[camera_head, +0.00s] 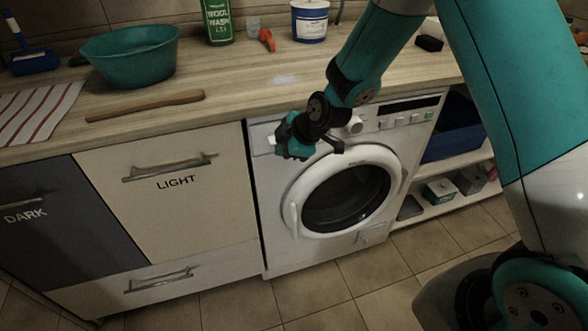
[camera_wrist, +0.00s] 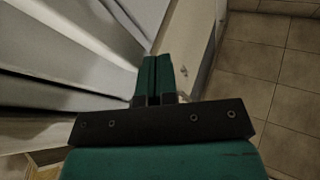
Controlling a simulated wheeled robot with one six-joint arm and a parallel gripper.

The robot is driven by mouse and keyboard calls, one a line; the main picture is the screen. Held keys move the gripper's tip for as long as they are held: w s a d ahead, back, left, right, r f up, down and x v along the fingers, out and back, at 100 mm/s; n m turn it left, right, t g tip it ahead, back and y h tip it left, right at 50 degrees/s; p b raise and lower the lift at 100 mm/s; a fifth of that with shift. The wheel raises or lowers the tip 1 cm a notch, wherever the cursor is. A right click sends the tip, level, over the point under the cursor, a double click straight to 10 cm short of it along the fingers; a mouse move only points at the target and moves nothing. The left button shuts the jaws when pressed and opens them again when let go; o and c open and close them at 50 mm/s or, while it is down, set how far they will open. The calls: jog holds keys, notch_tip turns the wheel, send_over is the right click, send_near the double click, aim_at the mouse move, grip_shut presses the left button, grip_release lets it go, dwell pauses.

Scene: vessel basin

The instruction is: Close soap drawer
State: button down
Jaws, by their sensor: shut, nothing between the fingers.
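The white washing machine (camera_head: 272,215) stands under the counter, its round door (camera_head: 297,185) closed. The soap drawer (camera_head: 272,141) is at the top left of its front. Only a small pale part shows beside my gripper; the rest is hidden, so I cannot tell how far out it is. My gripper (camera_head: 288,150) is in front of this upper left corner, left of the round knob (camera_head: 354,125). In the wrist view my gripper's teal fingers (camera_wrist: 153,78) are together with nothing between them. Pale surfaces lie close on their left. I cannot tell whether they touch the drawer.
The wooden counter (camera_head: 235,90) above holds a green basin (camera_head: 130,55), a wooden stick (camera_head: 150,106), a green bottle (camera_head: 217,22) and a white-and-blue tub (camera_head: 309,20). Cabinets with bar handles (camera_head: 169,167) stand at left, open shelves (camera_head: 445,205) at right. The tiled floor (camera_head: 365,290) in front is clear.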

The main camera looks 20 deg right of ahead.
jog(key=s+r+m+g+p, duration=0.3)
jog(key=s+r+m, duration=0.2)
jog(key=s+r, duration=0.8)
jog(key=s+r+m+g+p, duration=0.2)
jog(key=s+r+m+p, duration=0.2)
jog(key=s+r, duration=0.9)
jog(key=s, duration=0.5)
jog(key=shift+s+a+r+m+g, duration=0.2)
jog(key=shift+s+r+m+g, duration=0.15)
jog(key=shift+m+g, duration=0.05)
